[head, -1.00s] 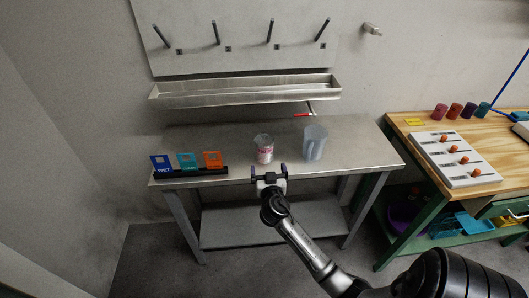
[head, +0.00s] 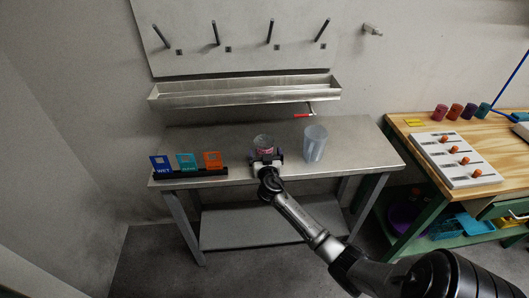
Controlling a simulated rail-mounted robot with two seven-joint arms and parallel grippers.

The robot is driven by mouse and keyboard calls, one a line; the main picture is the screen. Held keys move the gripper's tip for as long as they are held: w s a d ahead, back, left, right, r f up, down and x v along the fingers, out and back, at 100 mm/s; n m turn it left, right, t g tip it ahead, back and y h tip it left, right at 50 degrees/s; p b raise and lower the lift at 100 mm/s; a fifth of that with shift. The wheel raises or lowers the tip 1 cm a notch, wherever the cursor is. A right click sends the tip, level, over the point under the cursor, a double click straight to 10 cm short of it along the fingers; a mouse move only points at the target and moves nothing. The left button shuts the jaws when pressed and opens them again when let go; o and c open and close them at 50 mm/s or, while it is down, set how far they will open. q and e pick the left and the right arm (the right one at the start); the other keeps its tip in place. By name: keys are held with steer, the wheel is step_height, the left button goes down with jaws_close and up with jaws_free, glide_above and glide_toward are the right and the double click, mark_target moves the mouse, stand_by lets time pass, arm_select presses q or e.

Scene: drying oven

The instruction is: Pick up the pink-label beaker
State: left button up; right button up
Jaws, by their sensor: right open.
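The pink-label beaker (head: 264,143) stands upright on the steel table (head: 350,133), near its front middle. It is a clear beaker; its rim and upper part show, and my right gripper hides its lower part. My right gripper (head: 266,157) is open, with its fingers at the beaker's near side, one to each side of it. Whether the fingers touch the glass cannot be told. My left gripper is not in view.
A larger translucent beaker (head: 315,144) stands close to the right. A black rack (head: 190,173) with blue, teal and orange cards stands at the left. A steel trough (head: 245,92) and pegboard (head: 240,35) are behind. A wooden bench (head: 450,130) is at the right.

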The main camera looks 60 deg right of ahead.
steer(key=c, duration=1.1)
steer(key=shift+r, duration=0.1)
